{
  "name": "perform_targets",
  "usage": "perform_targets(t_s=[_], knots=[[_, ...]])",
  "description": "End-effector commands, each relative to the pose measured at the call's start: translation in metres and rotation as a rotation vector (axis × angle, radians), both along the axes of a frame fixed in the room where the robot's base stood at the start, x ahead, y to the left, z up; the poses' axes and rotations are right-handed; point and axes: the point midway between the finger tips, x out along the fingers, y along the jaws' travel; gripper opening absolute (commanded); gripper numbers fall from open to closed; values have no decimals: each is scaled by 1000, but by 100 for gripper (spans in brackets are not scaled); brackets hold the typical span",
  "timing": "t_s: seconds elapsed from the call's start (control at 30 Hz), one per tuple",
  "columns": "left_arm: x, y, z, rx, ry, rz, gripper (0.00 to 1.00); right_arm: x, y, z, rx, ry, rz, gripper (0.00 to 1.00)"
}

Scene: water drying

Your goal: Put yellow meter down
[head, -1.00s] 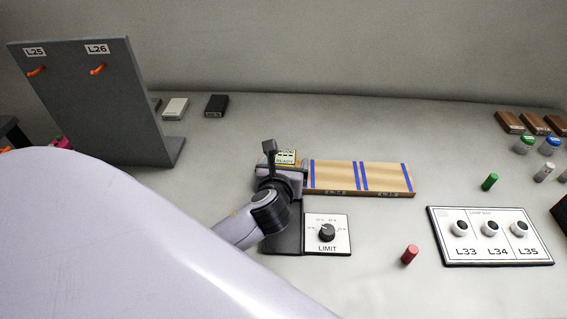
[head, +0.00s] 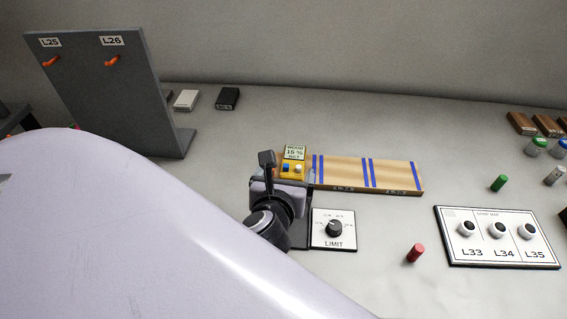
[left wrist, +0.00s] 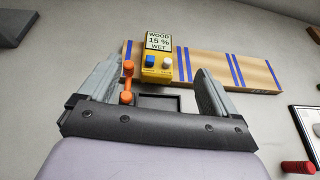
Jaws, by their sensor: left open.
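The yellow meter (head: 293,169) lies at the left end of a wooden board (head: 340,171) with blue stripes. Its display reads "WOOD 15 % WET", and it has a blue and a white button. In the left wrist view the meter (left wrist: 158,66) is just beyond my fingertips, against the board (left wrist: 208,68). My left gripper (left wrist: 160,72) is open, with nothing between its fingers. In the head view my left gripper (head: 279,184) is just in front of the meter and partly hides the area below it. My right gripper is not in view.
An orange two-knobbed piece (left wrist: 127,83) shows beside my left finger. A LIMIT dial plate (head: 334,229), a red peg (head: 414,253), a green peg (head: 499,183) and a lamp panel (head: 497,238) lie to the right. A grey upright panel (head: 105,95) stands at left.

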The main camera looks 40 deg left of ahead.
Motion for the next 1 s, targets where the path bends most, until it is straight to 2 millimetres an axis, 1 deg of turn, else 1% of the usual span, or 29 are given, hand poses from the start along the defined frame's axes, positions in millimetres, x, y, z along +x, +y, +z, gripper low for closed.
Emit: perform_targets(t_s=[0.03, 0.1, 0.3, 1.0], knots=[[-7, -4, 4, -2, 0, -2, 92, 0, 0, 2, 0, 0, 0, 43], [-15, -8, 7, -1, 1, -2, 92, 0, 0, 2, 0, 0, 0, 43], [-24, -13, 12, -1, -3, 0, 92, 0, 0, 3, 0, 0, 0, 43], [-24, -13, 13, 0, -3, -1, 92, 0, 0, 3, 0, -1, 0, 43]])
